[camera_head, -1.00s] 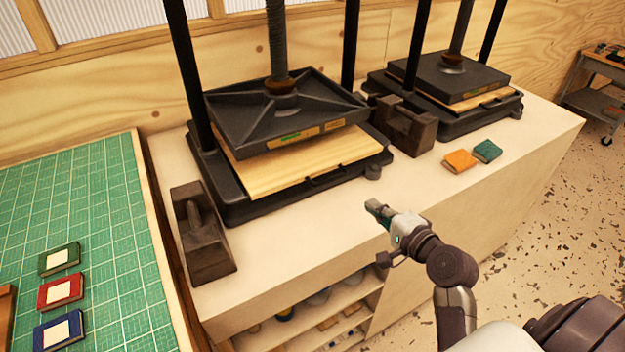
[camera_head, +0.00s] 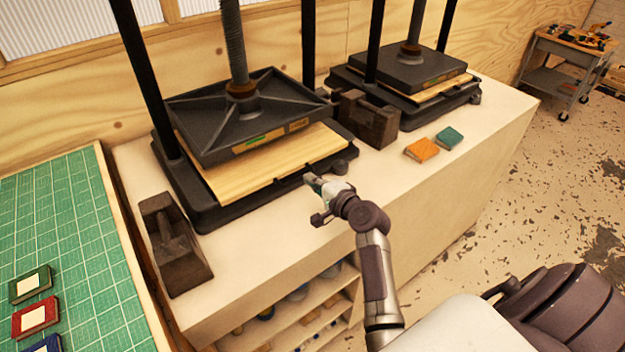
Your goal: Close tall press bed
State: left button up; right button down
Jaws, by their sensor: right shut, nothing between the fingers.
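The tall press stands at the left of the bench, with its dark platen (camera_head: 238,112) raised on a screw. Its bed, a pale wooden board (camera_head: 262,162), sticks out toward the front from under the platen, above a dark base (camera_head: 205,213). A dark handle shows at the board's front edge. My right gripper (camera_head: 311,179) is shut at that front edge, by the handle, with nothing seen in its fingers. I cannot tell whether it touches. My left gripper is not in view.
A second press (camera_head: 410,75) stands farther right. Dark iron weights sit on the bench (camera_head: 173,244) and between the presses (camera_head: 368,118). An orange book (camera_head: 422,149) and a teal book (camera_head: 449,138) lie on the bench. A green cutting mat (camera_head: 62,230) lies at left.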

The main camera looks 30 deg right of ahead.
aim_at(298, 166)
jog(key=w, duration=0.4)
jog(key=shift+w+a+r+b, duration=0.1)
jog(key=shift+w+b, duration=0.05)
jog(key=shift+b, duration=0.15)
jog(key=shift+a+r, duration=0.1)
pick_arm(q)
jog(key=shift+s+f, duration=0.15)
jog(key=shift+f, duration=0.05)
pick_arm(e)
jog(key=shift+r, duration=0.1)
